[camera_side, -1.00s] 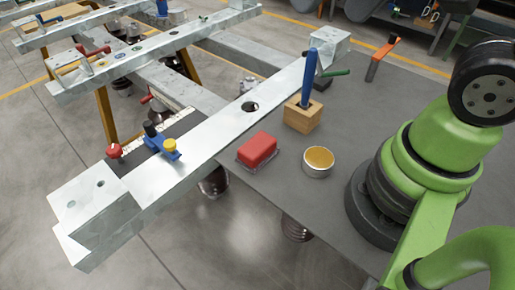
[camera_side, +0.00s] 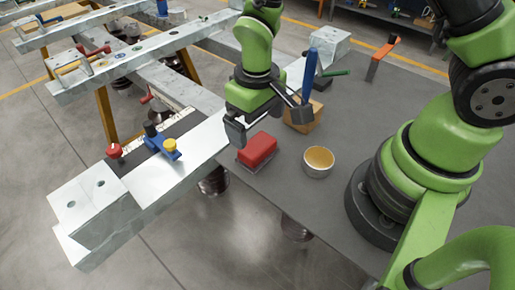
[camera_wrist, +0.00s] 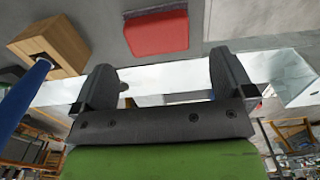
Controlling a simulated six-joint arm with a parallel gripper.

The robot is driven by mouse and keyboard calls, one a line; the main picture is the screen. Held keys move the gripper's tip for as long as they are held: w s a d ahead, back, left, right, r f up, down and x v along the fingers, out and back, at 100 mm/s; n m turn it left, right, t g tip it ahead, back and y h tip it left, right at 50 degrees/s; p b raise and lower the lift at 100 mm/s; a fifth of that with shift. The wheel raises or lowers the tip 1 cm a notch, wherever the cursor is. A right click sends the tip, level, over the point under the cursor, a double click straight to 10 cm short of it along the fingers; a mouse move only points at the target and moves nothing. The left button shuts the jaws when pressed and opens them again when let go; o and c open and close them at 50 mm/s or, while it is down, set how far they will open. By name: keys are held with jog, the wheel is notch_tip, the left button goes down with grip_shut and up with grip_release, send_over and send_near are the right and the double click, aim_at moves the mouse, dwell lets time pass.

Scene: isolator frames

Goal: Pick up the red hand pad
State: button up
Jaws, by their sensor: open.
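The red hand pad (camera_side: 258,148) lies on a thin grey base at the left edge of the dark table, beside the metal beam. It also shows in the wrist view, at the top centre (camera_wrist: 157,33). My gripper (camera_side: 268,122) hangs just behind and above the pad in the side view, its two dark fingers spread apart. In the wrist view the fingers (camera_wrist: 165,80) are wide open with nothing between them, and the pad lies beyond their tips. I cannot tell the exact height of the fingers above the pad.
A wooden block (camera_side: 302,118) with a blue-handled tool (camera_side: 310,75) stands close right of my gripper. A round tin with yellow contents (camera_side: 318,161) stands right of the pad. A blue clamp (camera_side: 160,142) sits on the metal beam (camera_side: 190,150). The front table area is clear.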

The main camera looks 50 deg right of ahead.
aim_at(257, 144)
jog(key=shift+w+d+f, duration=0.1)
jog(key=shift+f, duration=1.6)
jog(key=shift+d+f, duration=0.1)
jog(key=shift+f, duration=1.55)
jog(key=c, duration=0.8)
jog(key=shift+r, duration=0.1)
notch_tip(257, 144, up, 10)
jog(key=shift+f, duration=0.1)
